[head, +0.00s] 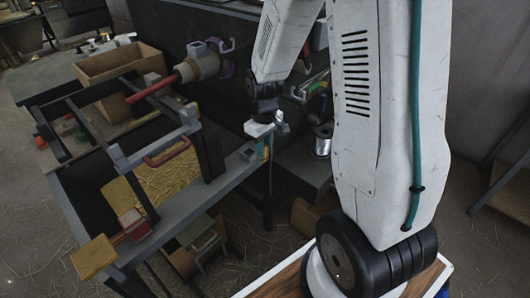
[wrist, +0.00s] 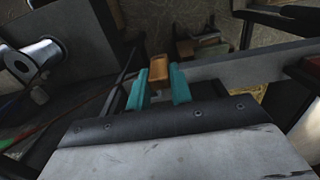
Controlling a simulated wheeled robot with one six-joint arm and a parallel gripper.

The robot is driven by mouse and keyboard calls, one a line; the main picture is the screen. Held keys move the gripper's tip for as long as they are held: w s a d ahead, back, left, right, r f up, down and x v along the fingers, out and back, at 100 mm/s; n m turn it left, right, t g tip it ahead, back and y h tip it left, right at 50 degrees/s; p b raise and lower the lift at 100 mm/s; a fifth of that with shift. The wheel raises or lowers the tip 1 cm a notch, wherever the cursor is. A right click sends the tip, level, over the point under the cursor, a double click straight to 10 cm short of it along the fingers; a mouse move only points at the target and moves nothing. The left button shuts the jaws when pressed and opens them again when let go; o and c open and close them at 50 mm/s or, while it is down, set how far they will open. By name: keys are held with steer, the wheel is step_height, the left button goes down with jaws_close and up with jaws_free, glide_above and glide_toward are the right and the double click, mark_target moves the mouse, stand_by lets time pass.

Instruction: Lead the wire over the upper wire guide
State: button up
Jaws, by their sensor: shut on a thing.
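My gripper shows in the wrist view (wrist: 159,85) with two teal fingers closed on a small orange-brown piece (wrist: 158,70). In the head view my gripper (head: 267,152) hangs past the right end of the bench frame, left of the wire spool (head: 320,141). The shiny spool also shows at the left of the wrist view (wrist: 42,60), apart from the fingers. I cannot make out the upper wire guide for certain in either view.
The grey bench (head: 200,205) holds a bed of straw (head: 165,180), dark uprights and a red handle (head: 167,152). A winding head with a red shaft (head: 155,88) stands behind. A wooden box (head: 115,65) is at the back left. An orange block (head: 93,256) sits at the front corner.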

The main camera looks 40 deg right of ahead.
steer(key=w+d+r, duration=0.3)
steer(key=w+r, duration=0.5)
steer(key=r, duration=0.4)
step_height(320, 180, up, 26)
steer(key=w+a+r, duration=0.1)
steer(key=w+a, duration=0.6)
steer(key=w, duration=0.7)
step_height(320, 180, down, 8)
steer(key=shift+w+a, duration=0.15)
steer(key=shift+w, duration=0.15)
stand_by(0.3)
